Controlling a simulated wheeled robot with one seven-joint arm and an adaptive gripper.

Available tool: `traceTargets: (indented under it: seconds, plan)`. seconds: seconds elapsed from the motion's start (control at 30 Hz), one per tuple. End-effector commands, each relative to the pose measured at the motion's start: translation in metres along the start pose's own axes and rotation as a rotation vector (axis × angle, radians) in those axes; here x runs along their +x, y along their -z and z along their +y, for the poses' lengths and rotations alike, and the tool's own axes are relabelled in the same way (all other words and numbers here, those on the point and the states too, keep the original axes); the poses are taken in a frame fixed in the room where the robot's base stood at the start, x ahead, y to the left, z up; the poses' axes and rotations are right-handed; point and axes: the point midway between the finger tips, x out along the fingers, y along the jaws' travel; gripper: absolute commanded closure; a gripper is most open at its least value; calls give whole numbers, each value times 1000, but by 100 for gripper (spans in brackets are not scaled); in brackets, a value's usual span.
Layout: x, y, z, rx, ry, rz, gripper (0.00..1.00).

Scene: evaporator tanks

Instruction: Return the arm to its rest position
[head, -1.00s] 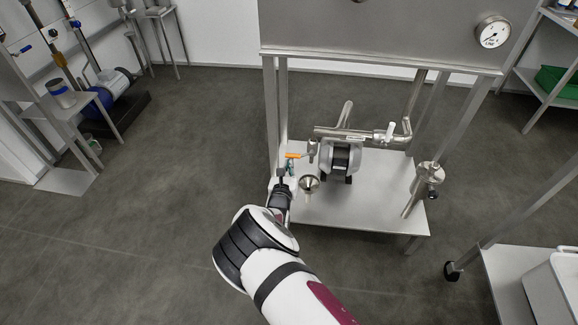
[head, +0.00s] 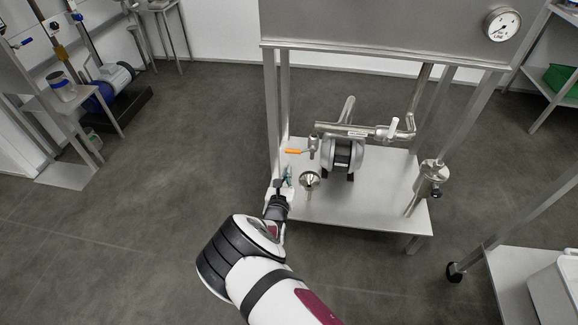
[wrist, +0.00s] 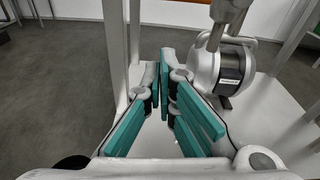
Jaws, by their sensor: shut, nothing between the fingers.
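My gripper (head: 284,180) is at the left edge of the steel stand's lower shelf (head: 375,212), near the orange-handled valve (head: 294,151), in the head view. It is apart from the orange handle. In the wrist view, the teal-padded fingers of my gripper (wrist: 163,72) come together at their tips with nothing between them. My white and black arm reaches up from the bottom of the head view.
A steel tank (head: 385,25) with a gauge (head: 503,24) is above the shelf. A small funnel-like fitting (head: 309,179) is close to the right of my gripper. A wheeled cart (head: 520,275) is at lower right. Open floor (head: 130,220) lies to the left.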

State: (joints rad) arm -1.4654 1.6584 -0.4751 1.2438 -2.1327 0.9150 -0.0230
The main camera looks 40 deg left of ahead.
Motion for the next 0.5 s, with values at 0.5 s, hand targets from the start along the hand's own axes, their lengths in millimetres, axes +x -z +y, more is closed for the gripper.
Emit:
traceTargets:
  seconds: [0.5]
  plan:
    - [-61,0,-2,-2,2,1,100]
